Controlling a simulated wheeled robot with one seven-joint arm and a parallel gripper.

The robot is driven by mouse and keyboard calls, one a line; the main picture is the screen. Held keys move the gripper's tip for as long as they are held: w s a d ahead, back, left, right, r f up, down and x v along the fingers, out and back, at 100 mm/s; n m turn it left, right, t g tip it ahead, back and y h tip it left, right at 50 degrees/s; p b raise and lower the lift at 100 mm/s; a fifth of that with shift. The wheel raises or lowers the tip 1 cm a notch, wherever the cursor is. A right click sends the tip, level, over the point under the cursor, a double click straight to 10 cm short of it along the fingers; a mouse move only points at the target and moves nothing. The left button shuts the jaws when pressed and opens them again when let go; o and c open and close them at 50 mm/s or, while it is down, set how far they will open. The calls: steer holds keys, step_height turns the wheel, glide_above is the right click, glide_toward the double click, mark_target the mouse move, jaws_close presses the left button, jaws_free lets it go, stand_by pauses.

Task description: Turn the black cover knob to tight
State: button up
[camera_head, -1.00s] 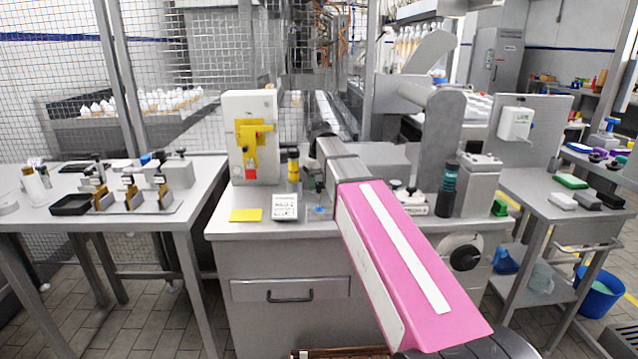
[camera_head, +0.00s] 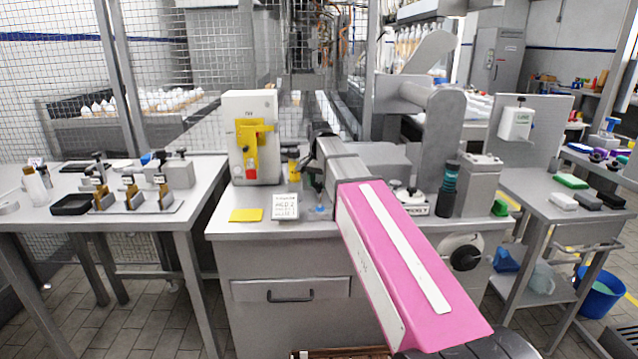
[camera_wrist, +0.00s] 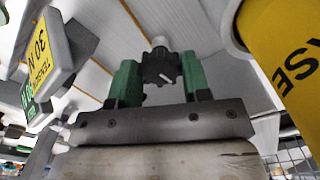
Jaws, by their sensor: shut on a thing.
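The black knob (camera_wrist: 158,69), lobed and with a short white mark on its face, sits between the two green fingers of my gripper (camera_wrist: 161,76) in the wrist view. The fingers are shut on it from both sides. A pale metal stem shows just beyond the knob. In the head view my forearm and wrist hide most of the gripper and the knob, so I cannot read the knob's turn there. In the wrist view a sign (camera_wrist: 42,58) with "30 N" on yellow appears upside down at the left.
A yellow cylinder (camera_wrist: 285,55) with black lettering stands close at the wrist view's right. In the head view a white box with a yellow bracket (camera_head: 252,140), a yellow card (camera_head: 246,215) and a small label stand (camera_head: 285,206) are left of my arm. A dark bottle (camera_head: 449,190) stands right.

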mark_target(319, 184)
steer(key=shift+m, duration=0.7)
steer(key=o, duration=0.9)
step_height(319, 184, up, 11)
steer(key=shift+f, duration=0.1)
stand_by(0.3)
